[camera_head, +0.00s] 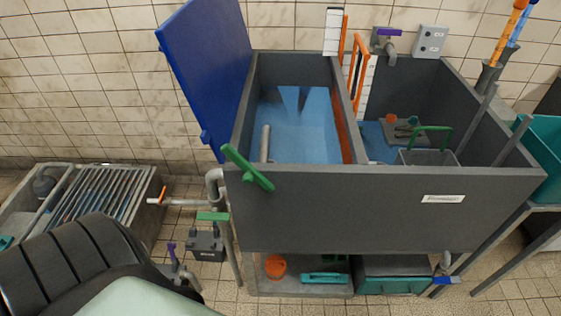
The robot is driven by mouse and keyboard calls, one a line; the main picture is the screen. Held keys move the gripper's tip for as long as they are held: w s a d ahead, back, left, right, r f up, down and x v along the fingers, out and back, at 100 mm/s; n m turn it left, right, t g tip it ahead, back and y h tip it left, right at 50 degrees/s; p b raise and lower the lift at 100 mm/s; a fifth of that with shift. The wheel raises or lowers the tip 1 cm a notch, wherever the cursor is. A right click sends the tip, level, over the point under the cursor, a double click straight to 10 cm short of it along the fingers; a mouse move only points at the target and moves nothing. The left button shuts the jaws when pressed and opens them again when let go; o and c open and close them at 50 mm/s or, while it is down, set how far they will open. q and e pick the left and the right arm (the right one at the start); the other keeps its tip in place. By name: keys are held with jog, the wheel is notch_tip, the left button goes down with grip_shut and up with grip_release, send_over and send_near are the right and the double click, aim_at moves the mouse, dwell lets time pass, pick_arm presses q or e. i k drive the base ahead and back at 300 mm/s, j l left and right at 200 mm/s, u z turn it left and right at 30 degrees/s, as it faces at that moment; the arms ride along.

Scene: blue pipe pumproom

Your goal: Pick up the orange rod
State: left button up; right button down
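An orange rod (505,38) stands tilted in a dark grey holder (488,75) at the upper right, beside a blue rod (517,32). Its top is at the picture's upper edge. Other long orange pieces, an upright strip (343,36) and a narrow orange frame (357,66), show at the back of the sink near the middle divider. I cannot tell from the picture alone which orange piece the task names. Neither of my grippers is in view.
A grey double sink (330,208) fills the middle, with a raised blue lid (208,75) and a green handle (248,170) at its left. A basket (428,158) sits in the right basin. A teal bin (541,160) stands far right. A grated floor drain (95,195) lies left.

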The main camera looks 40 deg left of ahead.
aim_at(519, 6)
jog(key=z, duration=0.6)
jog(key=i+l+z, duration=0.25)
jog(key=i+z, duration=0.6)
jog(key=i, duration=3.05)
jog(key=i+l+u, duration=0.15)
jog(key=i, duration=0.4)
jog(key=i+l, duration=0.1)
jog(key=i, duration=0.4)
jog(key=i+l+u, duration=0.1)
jog(key=i, duration=0.4)
jog(key=i+u, duration=0.15)
jog(key=u, duration=2.3)
